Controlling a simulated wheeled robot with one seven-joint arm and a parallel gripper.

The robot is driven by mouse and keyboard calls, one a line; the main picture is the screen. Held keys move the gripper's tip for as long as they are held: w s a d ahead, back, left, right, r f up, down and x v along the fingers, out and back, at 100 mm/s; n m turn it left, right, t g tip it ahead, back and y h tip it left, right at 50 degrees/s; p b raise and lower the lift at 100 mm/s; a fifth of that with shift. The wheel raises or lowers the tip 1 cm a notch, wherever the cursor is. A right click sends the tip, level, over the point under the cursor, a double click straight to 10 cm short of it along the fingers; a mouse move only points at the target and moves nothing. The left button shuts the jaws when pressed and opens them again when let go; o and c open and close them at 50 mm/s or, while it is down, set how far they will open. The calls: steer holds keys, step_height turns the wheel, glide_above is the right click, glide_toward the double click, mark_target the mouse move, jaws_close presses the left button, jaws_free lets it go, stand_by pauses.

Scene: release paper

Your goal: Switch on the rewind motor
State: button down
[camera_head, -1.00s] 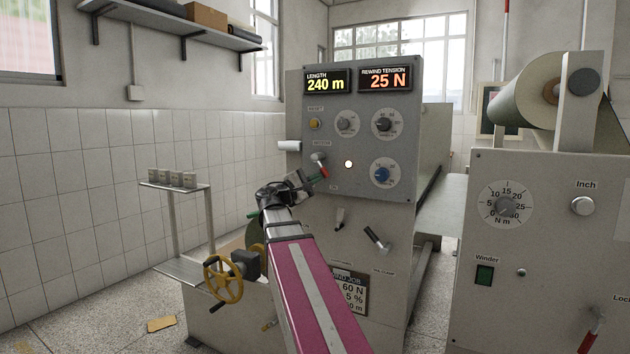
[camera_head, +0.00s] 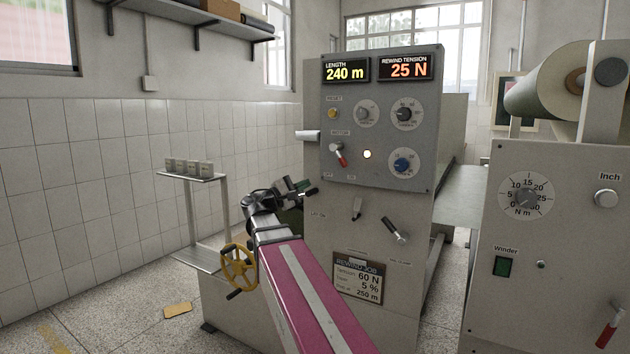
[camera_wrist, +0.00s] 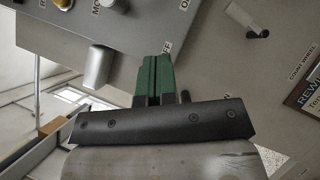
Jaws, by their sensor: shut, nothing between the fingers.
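The motor switch (camera_head: 339,155) is a red-tipped lever under the MOTOR label on the grey rewind panel. It points down and slightly right. A round lamp (camera_head: 367,154) to its right glows pale yellow. My gripper (camera_head: 307,188) is below and left of the switch, apart from it, beside the panel's lower left edge. Its green fingers are shut and empty. In the wrist view the closed fingers (camera_wrist: 153,62) show near the OFF lettering; the lever's red tip is not visible there.
The length display (camera_head: 346,69) reads 240 m and the tension display (camera_head: 404,67) 25 N. Nearby are a blue-centred dial (camera_head: 402,163), a protruding pale cylinder (camera_head: 308,135), two lower levers and a yellow handwheel (camera_head: 238,266). A winder cabinet (camera_head: 560,240) stands right.

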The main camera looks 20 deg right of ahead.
steer(key=shift+v, duration=0.9)
steer(key=shift+f, duration=0.1)
step_height(320, 180, down, 30)
steer(key=s+m+y, duration=0.1)
steer(key=s+y, duration=0.2)
steer(key=y, duration=0.8)
steer(key=s+a+f+m+g+y, duration=0.1)
steer(key=s+a+f+m+y, duration=0.1)
steer(key=f, duration=0.4)
steer(key=s+a+f+m+g+y, duration=0.1)
steer(key=s+a+f+m+y, duration=0.1)
steer(key=s+a+f+y, duration=0.2)
steer(key=s+a+f+m+g+y, duration=0.1)
steer(key=s+a+f+y, duration=0.2)
steer(key=a+f, duration=0.3)
step_height(320, 180, down, 4)
steer(key=shift+a+r+m+y, duration=0.3)
steer(key=shift+m+y, duration=0.1)
steer(key=shift+y, duration=0.1)
steer(key=shift+s, duration=0.15)
